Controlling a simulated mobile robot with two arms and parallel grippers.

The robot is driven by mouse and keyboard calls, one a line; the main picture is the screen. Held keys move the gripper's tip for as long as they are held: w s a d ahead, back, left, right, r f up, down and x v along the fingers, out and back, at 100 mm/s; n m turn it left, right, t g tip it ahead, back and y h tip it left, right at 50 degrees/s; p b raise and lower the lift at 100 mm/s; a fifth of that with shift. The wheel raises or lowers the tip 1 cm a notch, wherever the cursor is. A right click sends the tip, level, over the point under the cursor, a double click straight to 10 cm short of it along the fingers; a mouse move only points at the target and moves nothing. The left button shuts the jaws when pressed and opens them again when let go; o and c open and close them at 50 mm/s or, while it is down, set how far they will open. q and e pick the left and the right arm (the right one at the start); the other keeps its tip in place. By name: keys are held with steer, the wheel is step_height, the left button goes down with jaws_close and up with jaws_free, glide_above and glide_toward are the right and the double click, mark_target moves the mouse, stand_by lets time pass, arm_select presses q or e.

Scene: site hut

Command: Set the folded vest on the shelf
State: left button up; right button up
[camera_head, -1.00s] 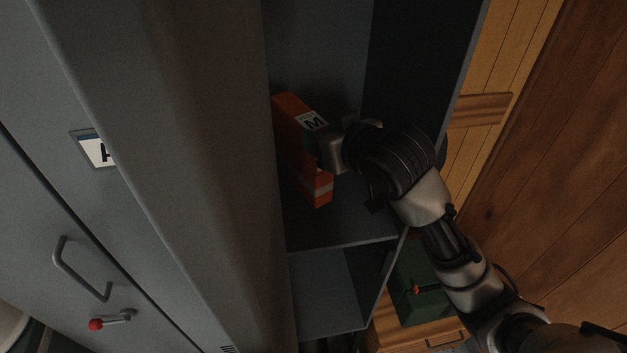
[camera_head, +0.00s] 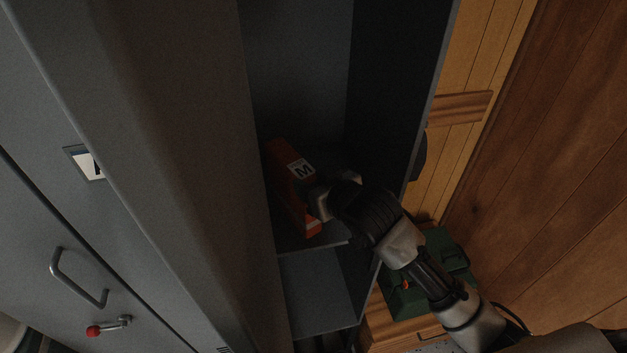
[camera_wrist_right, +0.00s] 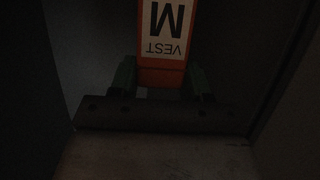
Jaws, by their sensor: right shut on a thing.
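The folded vest (camera_head: 289,171) is an orange block with a white label marked M. It is inside the grey locker, tilted in the head view, close above the shelf (camera_head: 308,243); I cannot tell whether it touches it. My right gripper (camera_head: 316,203) is shut on the vest's near end. In the right wrist view the vest (camera_wrist_right: 164,70) sits between the green fingers of my right gripper (camera_wrist_right: 162,80), its label reading VEST M. The vest's far end is out of that frame. My left gripper is not in view.
The locker's right side wall (camera_head: 395,110) stands close to my right arm. The grey locker door (camera_head: 160,150) is at the left. A lower compartment (camera_head: 315,295) lies under the shelf. A green case (camera_head: 405,302) sits on a wooden box at the lower right.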

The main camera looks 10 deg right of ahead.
steer(key=o, duration=1.3)
steer(key=shift+f, duration=0.1)
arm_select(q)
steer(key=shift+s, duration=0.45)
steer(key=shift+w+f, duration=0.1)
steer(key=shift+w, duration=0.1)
arm_select(e)
steer(key=v, duration=1.2)
